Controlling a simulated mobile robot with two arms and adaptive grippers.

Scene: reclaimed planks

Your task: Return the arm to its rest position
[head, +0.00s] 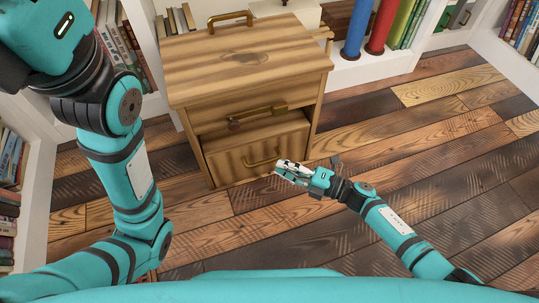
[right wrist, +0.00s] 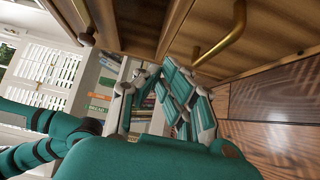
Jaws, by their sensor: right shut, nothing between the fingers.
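The wooden cabinet (head: 245,58) stands in front of me in the head view. It has a brass handle (head: 258,115) high on its front and another brass handle (head: 262,160) on the lower drawer front. My right gripper (head: 283,170) is shut and empty, close to the cabinet's lower right front. In the right wrist view its fingers (right wrist: 185,95) are beneath a brass handle (right wrist: 219,42); I cannot tell whether they touch the cabinet. My left arm (head: 120,170) rises on the left; its fingers are not visible.
White bookshelves stand on both sides and behind the cabinet. A blue cylinder (head: 357,28) and a red cylinder (head: 382,26) stand at the back right. The plank floor (head: 440,140) to the right is clear.

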